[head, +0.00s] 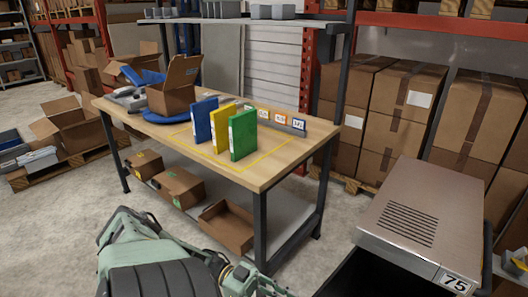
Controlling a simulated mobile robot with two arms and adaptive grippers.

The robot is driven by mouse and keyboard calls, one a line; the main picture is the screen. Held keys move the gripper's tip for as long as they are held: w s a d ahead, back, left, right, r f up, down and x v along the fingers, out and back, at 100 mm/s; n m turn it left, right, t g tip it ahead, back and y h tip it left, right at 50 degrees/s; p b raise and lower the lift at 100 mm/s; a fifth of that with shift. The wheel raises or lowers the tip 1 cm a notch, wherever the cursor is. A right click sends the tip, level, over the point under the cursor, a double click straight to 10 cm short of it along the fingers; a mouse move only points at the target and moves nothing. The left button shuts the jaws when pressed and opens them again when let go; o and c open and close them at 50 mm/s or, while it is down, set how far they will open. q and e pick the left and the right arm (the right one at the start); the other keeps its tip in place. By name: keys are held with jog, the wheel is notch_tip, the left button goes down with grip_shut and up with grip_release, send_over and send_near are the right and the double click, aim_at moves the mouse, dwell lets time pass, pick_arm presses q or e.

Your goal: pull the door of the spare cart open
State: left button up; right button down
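A grey-beige cart (425,213) with a slotted vent in its top and a number plate "75" (455,283) stands at the lower right of the head view. I take it for the spare cart, but no label says so. A dark area (365,275) lies below its near left edge. I cannot tell whether this is an open inside or a dark panel, and no door or handle shows clearly. A pale green and black part of my arm, with what seems to be my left gripper (246,277), shows at the bottom edge. Its fingertips are not clear. I cannot make out my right gripper.
A wooden table (285,165) with blue, yellow and green binders (243,133) and an open carton (174,88) stands ahead. Cartons lie on its lower shelf. Stacked boxes (400,110) stand behind the cart. Grey floor (330,225) is free between table and cart.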

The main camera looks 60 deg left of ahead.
pick_arm(q)
jog(key=v, duration=0.8)
jog(key=shift+s+a, duration=0.15)
jog(key=shift+s, duration=0.05)
